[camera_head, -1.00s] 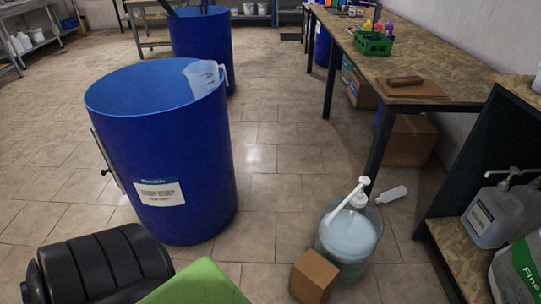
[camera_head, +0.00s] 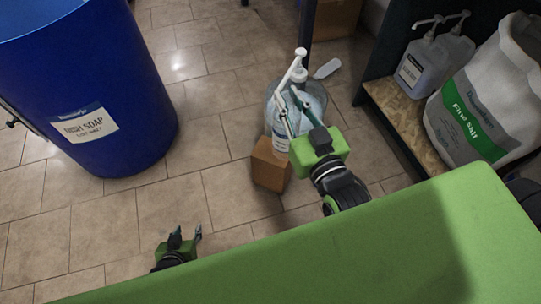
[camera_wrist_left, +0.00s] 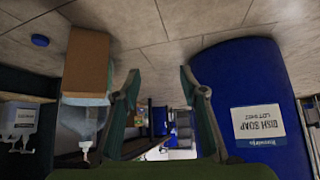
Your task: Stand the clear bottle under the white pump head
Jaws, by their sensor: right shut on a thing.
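The white pump head (camera_head: 300,53) sits on a large round translucent jar (camera_head: 316,98) on the floor; its spout slopes down to the left. My right gripper (camera_head: 286,97) is shut on a clear bottle (camera_head: 281,139) with a white label. The bottle looks upright in front of the jar, near below the spout tip; the fingers partly cover it, and I cannot tell whether it touches the floor. My left gripper (camera_head: 188,236) is open and empty, low over the floor; its spread fingers also show in the left wrist view (camera_wrist_left: 158,78).
A brown box (camera_head: 270,166) stands close in front of the jar. A white bottle (camera_head: 327,68) lies behind it. A blue drum (camera_head: 84,92) stands left. A shelf (camera_head: 408,120) at right bears jugs (camera_head: 418,68) and a salt sack (camera_head: 490,92). Floor between drum and box is clear.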

